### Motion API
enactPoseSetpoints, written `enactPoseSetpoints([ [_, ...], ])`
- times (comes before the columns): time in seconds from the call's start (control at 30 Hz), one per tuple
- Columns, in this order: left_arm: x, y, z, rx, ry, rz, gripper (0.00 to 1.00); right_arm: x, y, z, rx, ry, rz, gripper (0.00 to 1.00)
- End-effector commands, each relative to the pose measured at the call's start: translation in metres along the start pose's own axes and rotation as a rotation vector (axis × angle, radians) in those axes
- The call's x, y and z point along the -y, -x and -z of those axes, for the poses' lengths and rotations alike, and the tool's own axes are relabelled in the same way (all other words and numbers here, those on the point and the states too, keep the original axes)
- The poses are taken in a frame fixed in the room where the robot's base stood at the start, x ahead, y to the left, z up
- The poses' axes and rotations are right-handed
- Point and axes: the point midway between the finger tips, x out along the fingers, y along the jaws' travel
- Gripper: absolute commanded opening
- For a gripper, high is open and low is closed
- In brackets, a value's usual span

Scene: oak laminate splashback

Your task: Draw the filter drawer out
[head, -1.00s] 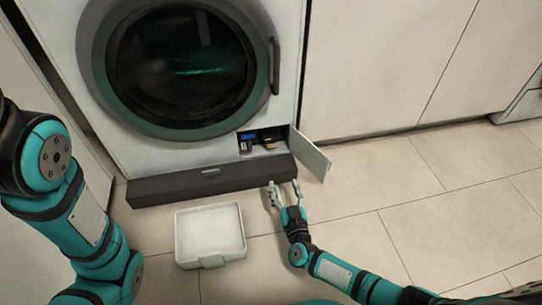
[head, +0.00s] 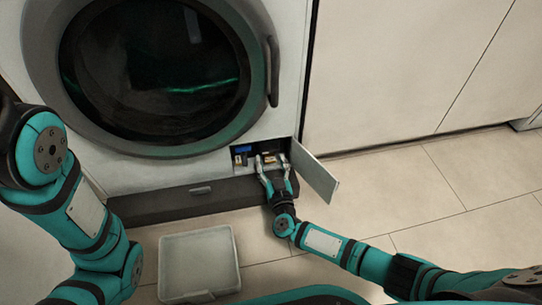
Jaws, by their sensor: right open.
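The washing machine (head: 110,165) has a small open compartment (head: 262,146) at its lower right. Inside it are a blue-topped piece (head: 241,151) on the left and a tan piece (head: 269,158) further right. I cannot tell for sure which part is the filter drawer. My right gripper (head: 271,161) is open at the mouth of the compartment, with its fingers either side of the tan piece. Contact cannot be made out. Of my left side only the arm shows, at the left; its gripper is out of view.
The compartment's white flap (head: 316,176) stands open to the right of my right gripper. A dark plinth (head: 170,203) with a small handle runs below. A white shallow tray (head: 199,262) lies on the tiled floor. Floor to the right is clear.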

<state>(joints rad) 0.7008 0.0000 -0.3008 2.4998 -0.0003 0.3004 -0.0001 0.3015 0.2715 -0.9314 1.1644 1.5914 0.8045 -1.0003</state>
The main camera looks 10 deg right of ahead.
Motion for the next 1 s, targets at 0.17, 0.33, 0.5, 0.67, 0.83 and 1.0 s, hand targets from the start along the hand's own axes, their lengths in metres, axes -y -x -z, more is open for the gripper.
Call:
enactPoseSetpoints([
  [0.17,-0.0005,0.0019,0.0006,0.0,0.0,0.0,0.63,0.0015,-0.0018,0.0004,-0.001,0.001,0.0,0.56],
  [0.33,-0.0004,0.0016,0.0006,0.0,0.0,0.0,0.63,0.0014,-0.0019,0.0007,-0.001,0.001,0.0,0.56],
  [0.5,-0.0003,0.0016,0.0007,0.0,0.0,0.0,0.63,0.0014,-0.0018,0.0007,-0.001,0.0,0.0,0.37],
  [0.67,-0.0003,0.0016,0.0007,0.0,0.0,0.0,0.63,0.0013,-0.0018,0.0006,-0.001,0.0,0.0,0.17],
  [0.83,-0.0002,0.0016,0.0007,0.0,0.0,0.0,0.63,0.0013,-0.0018,0.0006,-0.001,0.0,0.0,0.0],
  [1.0,-0.0002,0.0016,0.0008,0.0,-0.001,0.0,0.63,0.0013,-0.0017,0.0005,-0.001,0.0,0.0,0.0],
])
